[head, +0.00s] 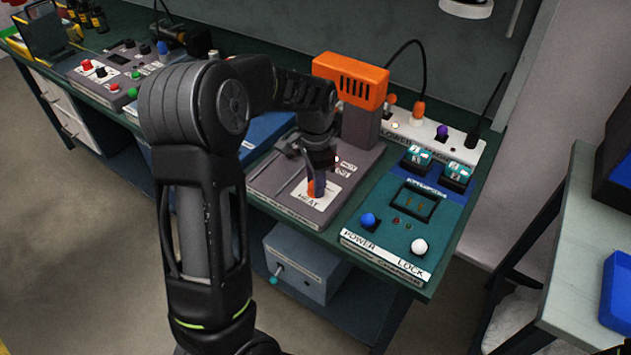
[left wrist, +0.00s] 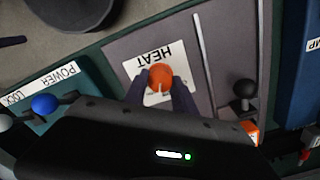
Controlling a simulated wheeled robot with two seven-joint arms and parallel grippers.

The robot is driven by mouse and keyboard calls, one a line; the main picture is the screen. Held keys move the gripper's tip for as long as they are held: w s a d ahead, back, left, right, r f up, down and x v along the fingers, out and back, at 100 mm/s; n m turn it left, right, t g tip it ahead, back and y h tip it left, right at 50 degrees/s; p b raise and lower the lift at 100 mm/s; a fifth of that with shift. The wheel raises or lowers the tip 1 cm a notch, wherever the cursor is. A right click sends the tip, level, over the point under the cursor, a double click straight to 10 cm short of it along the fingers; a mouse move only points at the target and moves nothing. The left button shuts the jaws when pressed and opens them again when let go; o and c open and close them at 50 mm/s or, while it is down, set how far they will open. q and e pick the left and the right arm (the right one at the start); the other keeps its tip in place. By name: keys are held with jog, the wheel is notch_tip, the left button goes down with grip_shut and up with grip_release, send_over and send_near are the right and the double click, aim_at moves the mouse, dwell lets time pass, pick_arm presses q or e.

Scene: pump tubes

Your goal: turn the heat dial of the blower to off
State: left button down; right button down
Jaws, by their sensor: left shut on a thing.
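The blower has an orange vented head (head: 350,80) on a grey post and a flat grey base (head: 275,178). Its heat dial is a round orange knob (left wrist: 160,77) on a white plate marked HEAT (left wrist: 143,58). A pale pointer mark shows on the knob's lower side in the left wrist view. My left gripper (head: 316,184) reaches down over the plate. Its dark fingers (left wrist: 161,92) are shut on the dial, one on each side. In the head view the gripper hides most of the dial. The plate's setting marks are largely covered. My right gripper is not in view.
A teal box (head: 385,215) with blue (head: 368,219) and white (head: 418,246) knobs stands right of the blower base. A black ball knob (left wrist: 244,88) stands near the dial. A white panel (head: 460,150) with a purple knob is behind. Open floor lies in front.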

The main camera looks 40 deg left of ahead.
pick_arm(q)
jog(key=n, duration=1.3)
jog(key=shift+n, duration=0.4)
jog(key=c, duration=1)
grip_release()
jog(key=shift+r, duration=0.1)
notch_tip(320, 180, up, 8)
jog(key=shift+f, duration=0.15)
